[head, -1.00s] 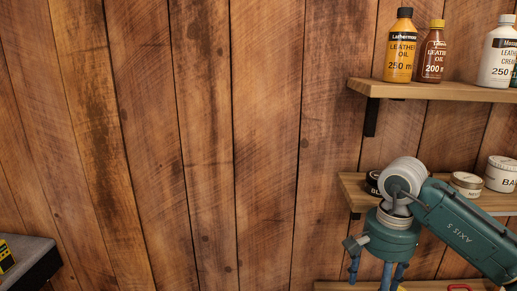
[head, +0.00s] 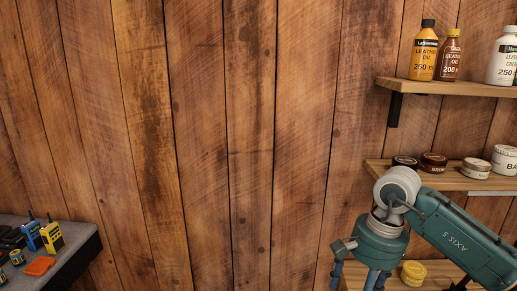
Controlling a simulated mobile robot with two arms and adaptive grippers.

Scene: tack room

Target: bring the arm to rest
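My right arm comes in from the right, and its gripper (head: 358,279) points down at the bottom edge in front of the shelves. Its blue fingers are partly cut off by the frame, so I cannot tell how far apart the tips are. Nothing is seen held in it. My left arm and gripper are not in view.
Leather oil bottles (head: 424,52) stand on the upper shelf (head: 455,88). Tins (head: 433,162) stand on the middle shelf (head: 450,181). A yellow tin (head: 413,273) is on the lower shelf, near my gripper. Walkie-talkies (head: 52,238) stand on a grey counter (head: 75,239) at left.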

